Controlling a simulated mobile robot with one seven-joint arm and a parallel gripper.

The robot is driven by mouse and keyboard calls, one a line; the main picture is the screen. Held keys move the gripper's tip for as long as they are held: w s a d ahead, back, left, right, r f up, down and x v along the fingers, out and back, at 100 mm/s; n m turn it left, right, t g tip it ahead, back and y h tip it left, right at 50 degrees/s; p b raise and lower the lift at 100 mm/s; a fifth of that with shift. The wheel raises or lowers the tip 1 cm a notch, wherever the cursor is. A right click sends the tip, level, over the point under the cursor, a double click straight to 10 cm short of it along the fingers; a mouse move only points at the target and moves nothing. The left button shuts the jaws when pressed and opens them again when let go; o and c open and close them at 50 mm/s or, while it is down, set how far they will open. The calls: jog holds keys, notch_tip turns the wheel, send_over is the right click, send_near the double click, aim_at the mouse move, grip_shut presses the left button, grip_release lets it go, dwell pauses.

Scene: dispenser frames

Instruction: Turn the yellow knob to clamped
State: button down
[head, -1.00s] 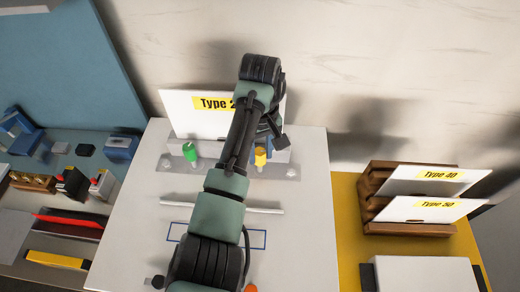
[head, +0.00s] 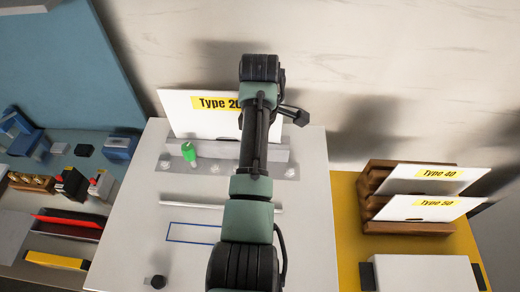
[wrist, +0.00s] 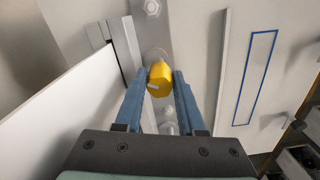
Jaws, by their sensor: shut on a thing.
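The yellow knob (wrist: 161,79) sits between the two blue fingers of my gripper (wrist: 160,84) in the wrist view. The fingers are shut on it, one on each side. A small pale mark shows on the knob's face. In the head view my arm hides the knob and the gripper. The knob belongs to a grey clamp fixture (head: 210,152) on the light board. A white card labelled "Type 20" (head: 200,115) stands upright at the fixture. A green knob (head: 189,152) is on the fixture's left part.
A blue outlined rectangle (head: 192,232) and a thin pale bar (head: 190,206) lie in front of the fixture. A wooden rack (head: 375,178) with Type 40 and Type 50 cards stands at right. Tools and blue parts (head: 121,147) lie at left.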

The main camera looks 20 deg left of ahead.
jog(key=shift+w+a+r+n, duration=0.1)
jog(key=shift+w+r+n, duration=0.1)
jog(key=shift+n, duration=0.5)
jog(key=c, duration=0.9)
grip_release()
jog(key=o, duration=0.4)
jog(key=shift+s+f, duration=0.1)
jog(key=shift+s, duration=0.05)
